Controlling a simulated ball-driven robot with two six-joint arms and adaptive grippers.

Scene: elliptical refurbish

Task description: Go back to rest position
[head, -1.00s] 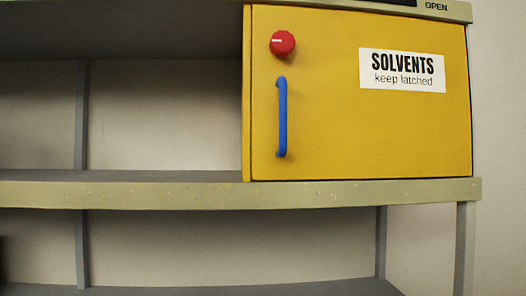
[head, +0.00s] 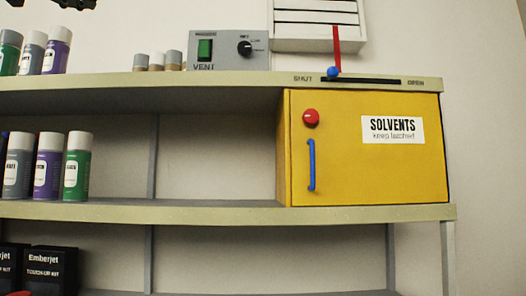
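Neither of my grippers shows in the head view. The yellow solvents cabinet (head: 350,175) stands on the middle shelf at the right with its door closed. Its door has a red knob (head: 311,117), a blue vertical handle (head: 311,165) and a white "SOLVENTS keep latched" label (head: 392,130). Above it, on the top shelf's edge, a red lever (head: 337,50) with a blue ball (head: 333,72) stands at the SHUT end of a black slot (head: 375,81) marked SHUT and OPEN.
A grey control box (head: 228,50) with a green switch sits on the top shelf. Spray cans (head: 48,165) stand on the middle shelf at left, more on the top shelf. Black Emberjet boxes (head: 48,270) sit below. The middle shelf (head: 200,212) is clear between cans and cabinet.

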